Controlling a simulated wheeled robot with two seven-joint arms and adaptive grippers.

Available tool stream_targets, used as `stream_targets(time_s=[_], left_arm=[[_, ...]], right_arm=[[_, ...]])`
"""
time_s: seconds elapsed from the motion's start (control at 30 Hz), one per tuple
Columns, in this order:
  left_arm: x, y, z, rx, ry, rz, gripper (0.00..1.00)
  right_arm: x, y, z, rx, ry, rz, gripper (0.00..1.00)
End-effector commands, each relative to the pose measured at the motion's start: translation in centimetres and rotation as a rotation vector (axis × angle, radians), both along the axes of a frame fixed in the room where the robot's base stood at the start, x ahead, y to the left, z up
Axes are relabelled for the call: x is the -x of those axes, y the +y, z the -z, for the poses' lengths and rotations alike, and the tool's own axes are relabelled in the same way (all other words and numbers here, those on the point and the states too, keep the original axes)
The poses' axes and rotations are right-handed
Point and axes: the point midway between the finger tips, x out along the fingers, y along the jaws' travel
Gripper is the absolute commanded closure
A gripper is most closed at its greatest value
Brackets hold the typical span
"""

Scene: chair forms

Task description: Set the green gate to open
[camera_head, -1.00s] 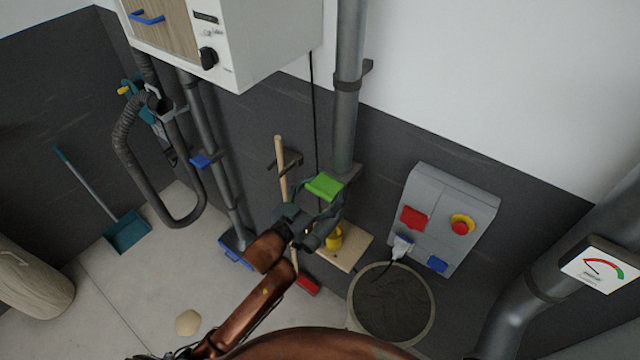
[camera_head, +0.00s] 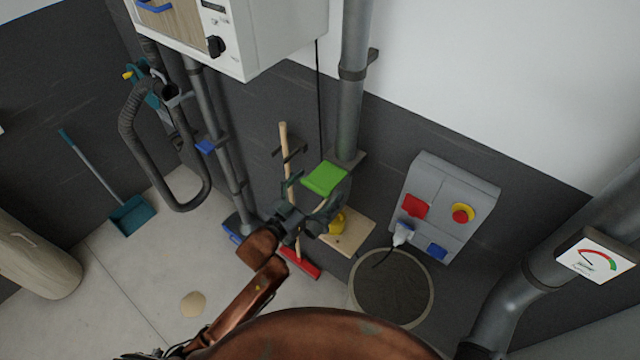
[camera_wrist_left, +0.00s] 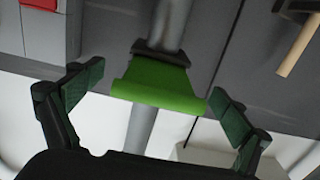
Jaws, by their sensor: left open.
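The green gate (camera_head: 325,178) is a bright green plate on the grey vertical pipe (camera_head: 350,110), at the pipe's lower end in the head view. My left gripper (camera_head: 313,197) is open just below and in front of it. In the left wrist view the green gate (camera_wrist_left: 158,88) lies between the two spread fingers of my left gripper (camera_wrist_left: 157,88), with a gap visible on each side. I cannot tell the depth between fingers and plate. My right gripper is not in view.
A broom (camera_head: 285,150) leans left of the gate. A yellow object (camera_head: 337,222) stands on a wooden board (camera_head: 352,238) below it. A grey switch box (camera_head: 450,190) is right. A blue gate (camera_head: 205,147) sits on another pipe at left. A round bin (camera_head: 425,315) is below.

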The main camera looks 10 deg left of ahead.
Motion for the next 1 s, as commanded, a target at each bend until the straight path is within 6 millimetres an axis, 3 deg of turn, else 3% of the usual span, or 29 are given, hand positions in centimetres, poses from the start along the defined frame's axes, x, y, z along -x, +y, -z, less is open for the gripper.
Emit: stream_targets(time_s=[0.37, 0.8, 1.0], left_arm=[[0.5, 0.3, 0.0, 0.000, 0.000, 0.000, 0.04], [7.7, 4.3, 0.1, -0.002, 0.003, -0.001, 0.04], [9.9, 5.5, 0.1, -0.001, 0.002, 0.000, 0.04]], right_arm=[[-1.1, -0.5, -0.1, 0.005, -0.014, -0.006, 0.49], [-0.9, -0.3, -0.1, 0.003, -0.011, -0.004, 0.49], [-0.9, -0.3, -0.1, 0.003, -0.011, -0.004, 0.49]])
